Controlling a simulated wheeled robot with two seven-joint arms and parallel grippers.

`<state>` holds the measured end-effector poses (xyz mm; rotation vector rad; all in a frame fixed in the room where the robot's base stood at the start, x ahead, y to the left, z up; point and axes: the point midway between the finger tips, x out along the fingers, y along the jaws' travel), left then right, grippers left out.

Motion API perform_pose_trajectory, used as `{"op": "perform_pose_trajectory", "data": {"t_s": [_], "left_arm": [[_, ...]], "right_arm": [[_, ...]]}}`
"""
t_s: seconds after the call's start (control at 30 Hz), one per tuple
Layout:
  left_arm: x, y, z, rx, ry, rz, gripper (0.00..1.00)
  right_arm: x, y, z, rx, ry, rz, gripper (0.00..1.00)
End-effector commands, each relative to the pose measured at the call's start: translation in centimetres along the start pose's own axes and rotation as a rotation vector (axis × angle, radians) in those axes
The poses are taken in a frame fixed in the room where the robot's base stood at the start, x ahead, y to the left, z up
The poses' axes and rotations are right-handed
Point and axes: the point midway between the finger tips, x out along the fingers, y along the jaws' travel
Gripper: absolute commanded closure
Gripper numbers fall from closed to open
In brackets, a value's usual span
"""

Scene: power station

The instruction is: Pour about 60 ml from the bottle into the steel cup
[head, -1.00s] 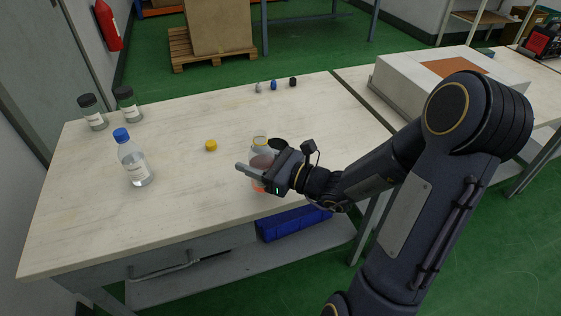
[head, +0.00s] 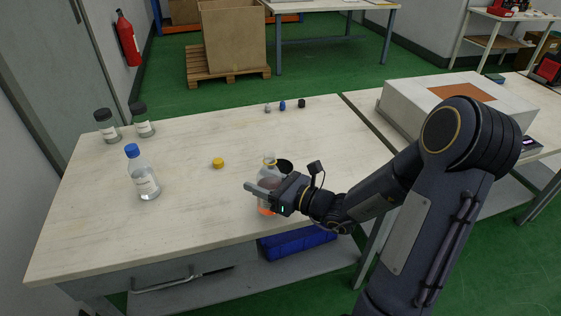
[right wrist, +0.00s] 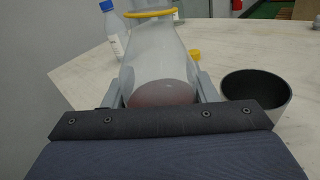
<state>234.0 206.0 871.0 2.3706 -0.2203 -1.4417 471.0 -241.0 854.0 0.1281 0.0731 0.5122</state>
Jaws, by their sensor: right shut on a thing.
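My right gripper (head: 262,191) is shut around a clear bottle (head: 268,161) with a yellow ring at its open neck. The bottle looks about upright and holds orange-red liquid low in its body. In the right wrist view the bottle (right wrist: 155,55) fills the space between the fingers. The steel cup (head: 285,166), with a dark inside, stands on the table just behind my right gripper, partly hidden by it. In the right wrist view the cup (right wrist: 280,104) is to the right of the bottle, apart from it. My left gripper is out of view.
A blue-capped bottle (head: 145,184) and two dark-capped jars (head: 108,131) stand on the left of the table (head: 190,215). A yellow cap (head: 218,163) lies near the middle. Several small caps (head: 282,105) lie at the back edge. A grey box (head: 455,105) stands at right.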

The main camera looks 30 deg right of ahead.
Motion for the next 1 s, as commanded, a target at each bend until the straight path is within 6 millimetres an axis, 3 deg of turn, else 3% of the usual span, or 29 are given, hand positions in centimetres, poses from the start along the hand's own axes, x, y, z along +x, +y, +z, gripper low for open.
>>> {"op": "perform_pose_trajectory", "data": {"t_s": [0.03,0.53,0.77,0.83,1.0], "left_arm": [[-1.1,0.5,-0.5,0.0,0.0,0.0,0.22],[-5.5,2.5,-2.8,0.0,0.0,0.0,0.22],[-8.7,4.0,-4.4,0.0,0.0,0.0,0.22],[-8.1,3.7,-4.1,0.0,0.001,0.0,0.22],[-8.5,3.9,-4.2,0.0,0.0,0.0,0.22]], "right_arm": [[0.0,0.0,0.7,0.031,0.009,-0.001,0.75],[0.2,-0.7,0.4,0.346,0.092,-0.001,0.75],[0.3,-1.0,2.0,0.489,0.13,0.001,0.75],[0.3,-1.1,0.5,0.535,0.144,-0.001,0.75],[0.3,-1.0,-0.9,0.641,0.171,0.001,0.75]]}}
